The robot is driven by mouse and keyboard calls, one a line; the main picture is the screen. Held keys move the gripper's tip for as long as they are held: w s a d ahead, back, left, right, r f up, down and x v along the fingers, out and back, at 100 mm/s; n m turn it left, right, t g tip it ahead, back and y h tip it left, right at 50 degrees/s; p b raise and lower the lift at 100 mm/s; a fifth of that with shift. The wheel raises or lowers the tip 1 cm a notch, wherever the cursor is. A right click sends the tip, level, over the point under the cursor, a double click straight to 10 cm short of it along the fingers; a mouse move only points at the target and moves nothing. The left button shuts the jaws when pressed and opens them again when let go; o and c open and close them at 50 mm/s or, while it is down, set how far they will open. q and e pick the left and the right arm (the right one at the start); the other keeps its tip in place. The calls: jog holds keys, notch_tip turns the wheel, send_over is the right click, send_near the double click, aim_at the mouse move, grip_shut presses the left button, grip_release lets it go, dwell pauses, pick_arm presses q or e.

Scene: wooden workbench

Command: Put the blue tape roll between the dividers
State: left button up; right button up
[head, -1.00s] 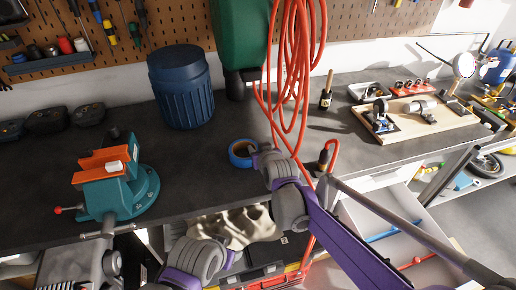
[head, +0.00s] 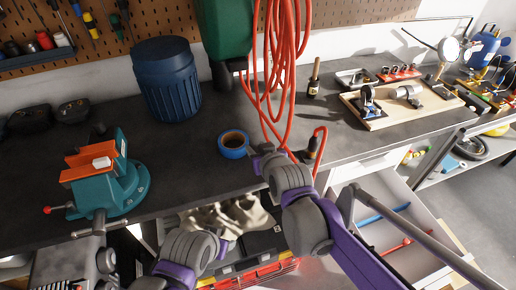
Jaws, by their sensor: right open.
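The blue tape roll (head: 233,144) lies flat on the dark bench top near its front edge, its tan core showing. My right gripper (head: 257,157) is open and low over the bench, just right of the roll. I cannot tell if a finger touches the roll. An open pale drawer (head: 424,222) below the bench at the right holds a blue item and a red item. My right arm covers part of the drawer, and I cannot make out the dividers clearly.
A teal and orange vise (head: 112,188) stands left, and a ribbed blue bin (head: 168,85) behind. Orange cable loops (head: 279,70) hang close behind the right gripper. Bench between vise and roll is clear.

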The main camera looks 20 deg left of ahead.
jog(key=shift+s+d+r, duration=0.15)
jog(key=shift+s, duration=0.1)
jog(key=s+d+f+m+g+h, duration=0.1)
jog(key=s+d+f+h, duration=0.15)
jog(key=d, duration=0.55)
jog(key=s+d+f+m+h, duration=0.1)
jog(key=s+d+f+m, duration=0.15)
jog(key=d, duration=0.55)
jog(key=s+d+f+m+g+h, duration=0.1)
jog(key=s+d+f+g, duration=0.1)
jog(key=s+d+f, duration=0.2)
jog(key=s+d+f+m+g+h, duration=0.1)
jog(key=s+d+f+m+h, duration=0.1)
jog(key=s+d, duration=0.9)
jog(key=shift+s+d+f+g, duration=0.25)
jog(key=shift+s+f+g, duration=0.15)
jog(key=shift+s+f, duration=0.6)
jog(key=shift+r+h, duration=0.1)
jog(key=shift+h, duration=0.15)
